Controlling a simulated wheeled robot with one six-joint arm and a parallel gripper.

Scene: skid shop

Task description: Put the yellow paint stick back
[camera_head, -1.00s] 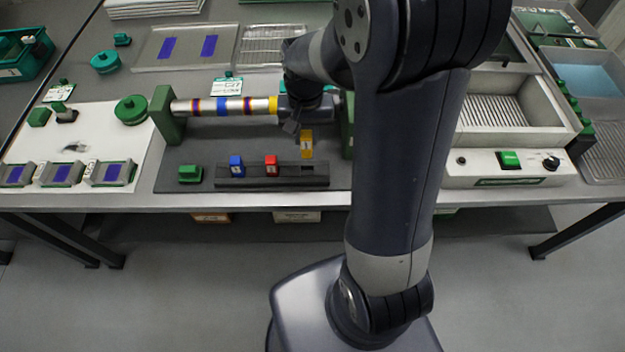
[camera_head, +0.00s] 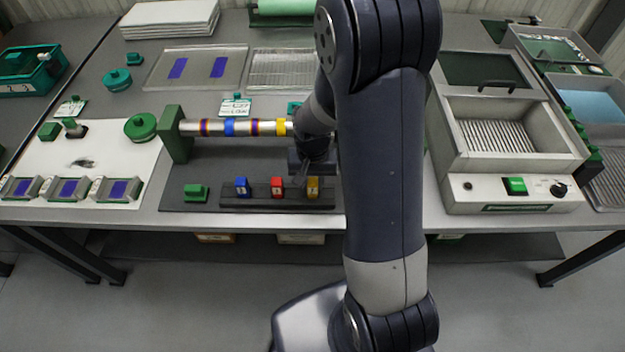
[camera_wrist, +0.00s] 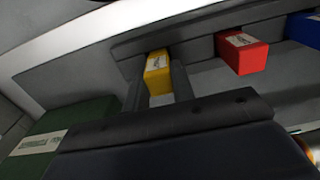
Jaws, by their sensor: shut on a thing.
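The yellow paint stick (camera_head: 313,187) is at the right end of the dark rack (camera_head: 232,203), level with the other sticks. My gripper (camera_head: 306,181) is shut on it from behind and above. The wrist view also shows the yellow stick (camera_wrist: 158,74) between my two fingers (camera_wrist: 157,88), at the rack's edge. Whether it is fully seated in its slot is hidden. A blue stick (camera_head: 242,187) and a red stick (camera_head: 277,187) stand upright in the rack to its left.
A metal rod (camera_head: 215,128) with coloured bands rests on a green stand (camera_head: 174,137) behind the rack. A small green block (camera_head: 196,193) lies left of the rack. A sink-like unit with a control box (camera_head: 512,192) stands to the right.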

